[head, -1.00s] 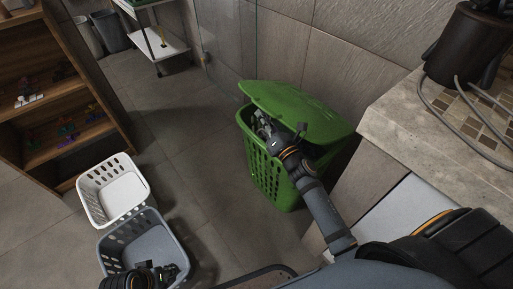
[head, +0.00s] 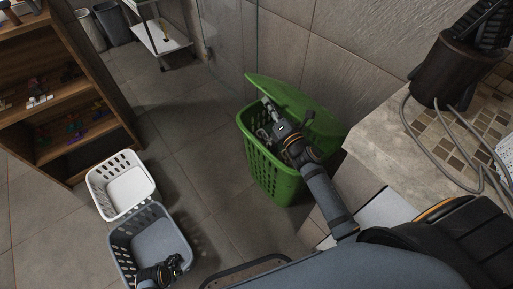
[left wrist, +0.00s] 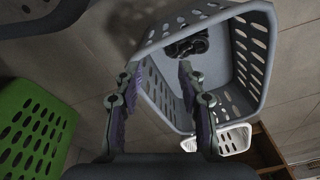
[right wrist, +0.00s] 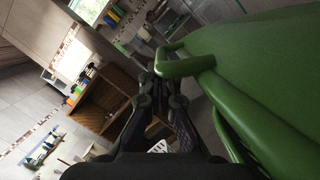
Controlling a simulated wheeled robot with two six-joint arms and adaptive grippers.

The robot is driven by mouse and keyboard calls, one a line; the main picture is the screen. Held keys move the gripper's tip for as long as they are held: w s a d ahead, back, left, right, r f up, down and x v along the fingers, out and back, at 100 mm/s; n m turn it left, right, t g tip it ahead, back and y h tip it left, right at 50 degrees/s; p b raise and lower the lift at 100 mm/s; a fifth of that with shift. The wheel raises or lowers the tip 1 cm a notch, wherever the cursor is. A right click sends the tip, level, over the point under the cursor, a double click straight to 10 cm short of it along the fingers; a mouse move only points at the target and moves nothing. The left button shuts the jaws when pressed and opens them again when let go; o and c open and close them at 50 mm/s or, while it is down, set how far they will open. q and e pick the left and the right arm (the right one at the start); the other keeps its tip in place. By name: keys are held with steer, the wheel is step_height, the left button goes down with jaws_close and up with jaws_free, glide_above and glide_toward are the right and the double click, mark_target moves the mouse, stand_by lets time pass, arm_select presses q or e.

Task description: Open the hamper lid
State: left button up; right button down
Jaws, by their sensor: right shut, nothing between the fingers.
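The green hamper (head: 268,168) stands on the floor by the wall, with perforated sides. Its green lid (head: 290,98) is partly raised and tilted, hinged on the wall side. My right gripper (head: 268,106) is shut and empty at the lid's raised left end, over the hamper's opening. In the right wrist view the lid (right wrist: 270,60) fills the right side, and its lip lies close by the shut fingertips (right wrist: 158,82); whether they touch is unclear. My left gripper (left wrist: 157,72) is open and empty above a grey basket (left wrist: 250,65), far from the hamper.
A white basket (head: 121,187) stands beside the grey one on the tiles. A wooden shelf (head: 70,110) is at left. A stone-topped counter (head: 385,150) with a dark pot (head: 452,68) and cables stands right of the hamper. The floor between baskets and hamper is clear.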

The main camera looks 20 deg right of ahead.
arm_select(q)
steer(key=shift+s+a+f+p, duration=0.15)
steer(key=shift+s+f, duration=0.15)
steer(key=shift+f, duration=0.25)
steer(key=shift+s+f+p, duration=0.15)
steer(key=shift+s+f, duration=0.2)
steer(key=shift+f, duration=0.15)
steer(key=shift+s+a+f+p, duration=0.15)
steer(key=shift+s+f, duration=0.15)
steer(key=shift+f, duration=0.25)
